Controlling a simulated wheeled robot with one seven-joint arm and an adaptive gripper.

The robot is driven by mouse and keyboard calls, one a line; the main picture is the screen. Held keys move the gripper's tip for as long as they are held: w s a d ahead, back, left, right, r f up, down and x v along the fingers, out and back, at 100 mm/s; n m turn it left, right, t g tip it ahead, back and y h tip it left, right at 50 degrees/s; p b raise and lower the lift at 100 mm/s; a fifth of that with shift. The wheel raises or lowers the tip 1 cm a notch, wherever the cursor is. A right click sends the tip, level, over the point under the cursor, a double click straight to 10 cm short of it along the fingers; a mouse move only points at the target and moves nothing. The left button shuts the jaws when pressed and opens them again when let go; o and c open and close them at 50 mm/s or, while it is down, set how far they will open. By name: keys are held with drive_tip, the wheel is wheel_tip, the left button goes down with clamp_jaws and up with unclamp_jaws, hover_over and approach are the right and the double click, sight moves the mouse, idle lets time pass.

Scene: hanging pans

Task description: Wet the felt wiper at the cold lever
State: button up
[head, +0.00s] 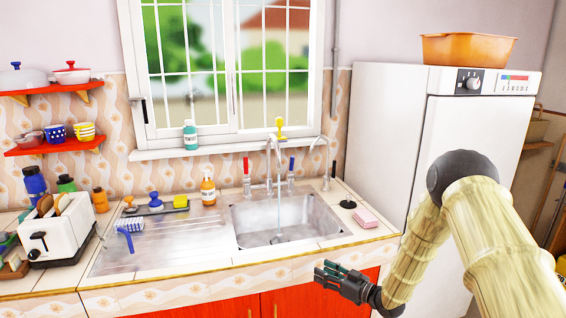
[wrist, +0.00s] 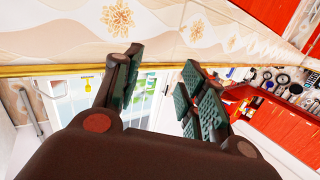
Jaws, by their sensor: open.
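The steel sink (head: 245,232) is set in the counter below the window. A tall spout (head: 268,150) stands behind it, with a red-topped lever (head: 246,166) to its left and a blue-topped lever (head: 291,166), likely the cold one, to its right. A thin pale streak like running water drops from the spout into the basin. A pink block (head: 367,218) lies on the counter right of the sink; I cannot tell whether it is the felt wiper. My gripper (head: 320,275) is open and empty in front of the counter's front edge. Its spread fingers also show in the wrist view (wrist: 158,85).
A black round item (head: 347,204) lies behind the pink block. A blue hooked item (head: 125,238) and a striped blue item (head: 131,224) lie on the drainboard (head: 160,245). An orange bottle (head: 208,188) stands behind. A toaster (head: 58,230) is at left, a white fridge (head: 385,120) at right.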

drive_tip(key=s+d+f+m+g+h, duration=0.2)
drive_tip(key=s+f+m+h, duration=0.15)
drive_tip(key=s+f, duration=0.75)
drive_tip(key=s+d+f+m+g+h, duration=0.1)
drive_tip(key=s+f+m+g+h, duration=0.3)
drive_tip(key=s+f, duration=0.75)
drive_tip(key=s+d+g+h, duration=0.2)
drive_tip(key=s, duration=1.4)
drive_tip(key=s+d+m+g+h, duration=0.1)
drive_tip(key=s+d+g+h, duration=0.2)
drive_tip(key=s, duration=1.4)
drive_tip(key=shift+s+d+f+g, duration=0.2)
drive_tip(key=shift+s+f+g, duration=0.05)
drive_tip(key=shift+f+g, duration=0.05)
drive_tip(key=shift+m, duration=0.25)
drive_tip(key=shift+c, duration=0.7)
